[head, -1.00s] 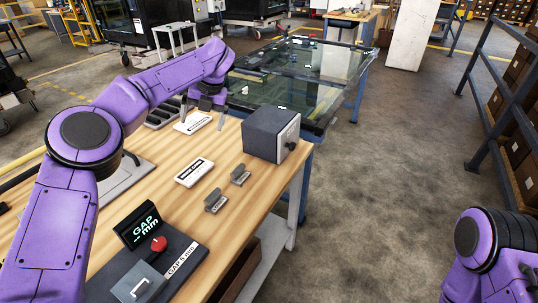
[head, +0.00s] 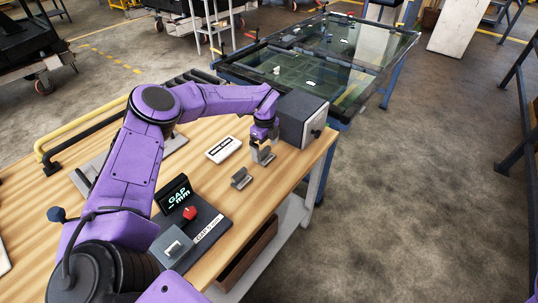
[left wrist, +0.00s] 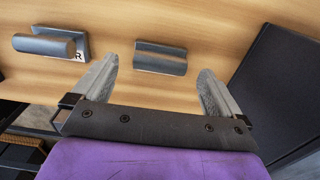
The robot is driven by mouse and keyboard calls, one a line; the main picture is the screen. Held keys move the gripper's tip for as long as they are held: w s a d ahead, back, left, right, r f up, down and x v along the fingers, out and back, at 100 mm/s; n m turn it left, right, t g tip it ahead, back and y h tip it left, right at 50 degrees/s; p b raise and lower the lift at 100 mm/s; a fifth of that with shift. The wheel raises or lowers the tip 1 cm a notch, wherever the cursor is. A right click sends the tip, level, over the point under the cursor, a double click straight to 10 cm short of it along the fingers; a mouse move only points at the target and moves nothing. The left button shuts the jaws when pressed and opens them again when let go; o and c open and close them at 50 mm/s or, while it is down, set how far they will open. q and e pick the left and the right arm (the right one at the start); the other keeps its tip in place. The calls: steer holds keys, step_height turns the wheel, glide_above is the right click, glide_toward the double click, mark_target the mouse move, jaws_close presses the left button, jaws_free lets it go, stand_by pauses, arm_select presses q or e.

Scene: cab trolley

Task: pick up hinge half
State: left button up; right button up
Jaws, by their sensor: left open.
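Two small grey metal hinge halves lie on the wooden bench. The nearer hinge half (head: 241,179) lies clear of the gripper; in the left wrist view it is the left one (left wrist: 45,45), with a letter R partly showing. The other hinge half (left wrist: 160,60) lies between and just beyond my open left fingertips in the left wrist view, with space on both sides. In the head view my left gripper (head: 263,150) points down over that second piece and partly hides it. Whether the fingers touch it cannot be told. My right gripper is not in view.
A dark grey box (head: 302,119) stands close beside the left gripper at the bench edge. A white label plate (head: 223,149) lies left of it. A gap display (head: 174,194) and a base with a red knob (head: 190,213) stand nearer. A glass-topped table (head: 330,50) stands behind.

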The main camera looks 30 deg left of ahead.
mark_target(265, 150)
arm_select(q)
step_height(265, 150, down, 3)
steer(key=shift+d+r+p, duration=0.1)
steer(key=shift+r+p, duration=0.1)
steer(key=shift+p, duration=0.15)
steer(key=shift+f, duration=0.4)
steer(key=shift+r, duration=0.1)
steer(key=c, duration=1.3)
steer(key=shift+c, duration=0.2)
